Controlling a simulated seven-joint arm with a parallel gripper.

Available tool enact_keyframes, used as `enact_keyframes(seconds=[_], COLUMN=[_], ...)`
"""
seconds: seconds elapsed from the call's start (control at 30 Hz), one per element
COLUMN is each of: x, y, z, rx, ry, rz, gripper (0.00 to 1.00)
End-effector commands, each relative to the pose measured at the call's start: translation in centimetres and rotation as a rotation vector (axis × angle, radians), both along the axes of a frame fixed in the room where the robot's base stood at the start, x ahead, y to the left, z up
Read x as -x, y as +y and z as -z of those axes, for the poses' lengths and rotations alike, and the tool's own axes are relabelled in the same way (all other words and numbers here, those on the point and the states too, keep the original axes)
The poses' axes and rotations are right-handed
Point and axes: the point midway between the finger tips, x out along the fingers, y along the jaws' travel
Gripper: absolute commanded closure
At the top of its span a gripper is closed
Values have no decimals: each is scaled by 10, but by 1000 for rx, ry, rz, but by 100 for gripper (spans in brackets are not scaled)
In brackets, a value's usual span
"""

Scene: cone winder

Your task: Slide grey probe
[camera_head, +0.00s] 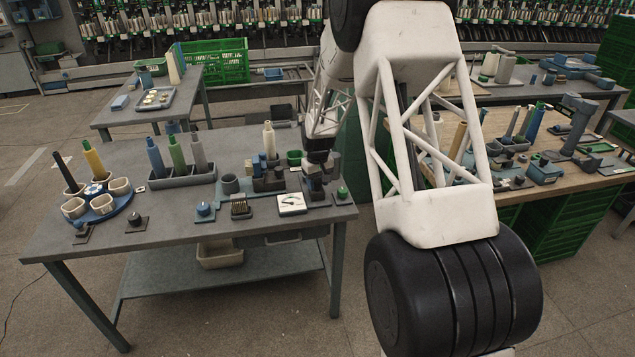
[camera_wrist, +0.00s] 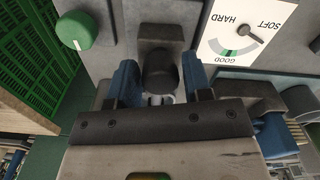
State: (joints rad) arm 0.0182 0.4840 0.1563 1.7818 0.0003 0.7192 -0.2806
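The dark grey probe (camera_wrist: 161,72) stands on a small dark mount by the gauge in the wrist view. My gripper (camera_wrist: 161,82) has its two blue fingers on either side of the probe's rounded dark part. Only slivers, if any, show between fingers and probe, so I cannot tell whether they press on it. A white gauge card (camera_wrist: 241,42) marked SOFT, HARD and GOOD lies just right of the probe, its needle near SOFT. In the head view my gripper (camera_head: 317,170) is low at the table's right end, hiding the probe, behind the gauge (camera_head: 292,204).
A green knob (camera_wrist: 76,30) sits left of my gripper in the wrist view. Blue and dark fixtures (camera_head: 268,178) stand left of my gripper in the head view. A tray of cones (camera_head: 180,178) and a round cup holder (camera_head: 105,205) are farther left.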

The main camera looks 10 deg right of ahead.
Motion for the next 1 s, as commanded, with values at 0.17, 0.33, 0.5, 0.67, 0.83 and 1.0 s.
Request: enact_keyframes(seconds=[0.17,0.33,0.5,0.67,0.83,1.0], x=[0,0,3,15,28,33], y=[0,1,2,2,3,3], z=[0,0,0,-1,-1,0], rx=[0,0,-1,-1,-1,-1], ry=[0,0,0,0,1,1], rz=[0,-1,-2,-2,-3,-3], gripper=[82,100,100,100,100,100])
